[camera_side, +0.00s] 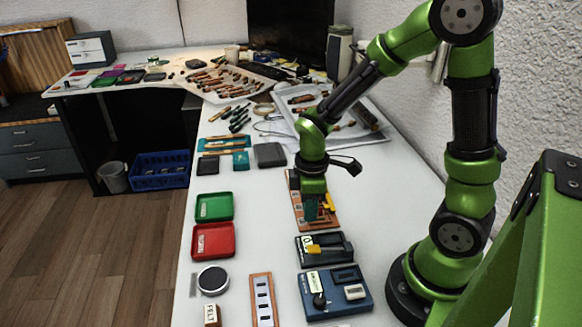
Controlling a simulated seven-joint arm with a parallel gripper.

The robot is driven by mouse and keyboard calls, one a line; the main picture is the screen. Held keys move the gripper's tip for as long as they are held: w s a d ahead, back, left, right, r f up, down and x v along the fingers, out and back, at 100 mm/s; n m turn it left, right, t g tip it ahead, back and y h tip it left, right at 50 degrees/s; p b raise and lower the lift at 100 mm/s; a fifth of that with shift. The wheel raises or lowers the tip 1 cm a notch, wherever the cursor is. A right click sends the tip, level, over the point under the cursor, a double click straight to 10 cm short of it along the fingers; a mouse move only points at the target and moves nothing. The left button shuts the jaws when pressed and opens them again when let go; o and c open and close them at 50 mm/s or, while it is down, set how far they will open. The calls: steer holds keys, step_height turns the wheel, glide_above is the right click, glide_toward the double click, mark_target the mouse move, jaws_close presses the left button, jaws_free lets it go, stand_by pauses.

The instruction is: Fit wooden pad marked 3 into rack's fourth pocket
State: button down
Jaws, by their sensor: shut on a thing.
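My gripper (316,212) points down over a long orange-brown wooden board (299,206) in the middle of the bench. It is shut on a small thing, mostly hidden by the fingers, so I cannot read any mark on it. A yellow part (329,202) shows beside the fingers. I cannot tell whether the held thing touches the board. A wooden strip with several dark-edged slots (262,300) lies at the front. I cannot tell for certain which of the two wooden pieces is the rack.
A dark fixture with a yellow part (325,247) and a blue box with a knob (335,292) stand in front of my gripper. Tools crowd the back.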

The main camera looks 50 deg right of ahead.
steer(key=d+r+n, duration=0.1)
steer(key=d+r, duration=0.1)
steer(key=d, duration=0.2)
steer(key=shift+w+f, duration=0.2)
steer(key=shift+f, duration=1.1)
steer(key=shift+w+f, duration=0.15)
steer(key=shift+f, duration=1.15)
steer(key=shift+f, duration=0.4)
stand_by(0.4)
steer(key=c, duration=0.9)
jaws_free()
steer(key=shift+r, duration=0.1)
step_height(320, 180, up, 7)
stand_by(0.6)
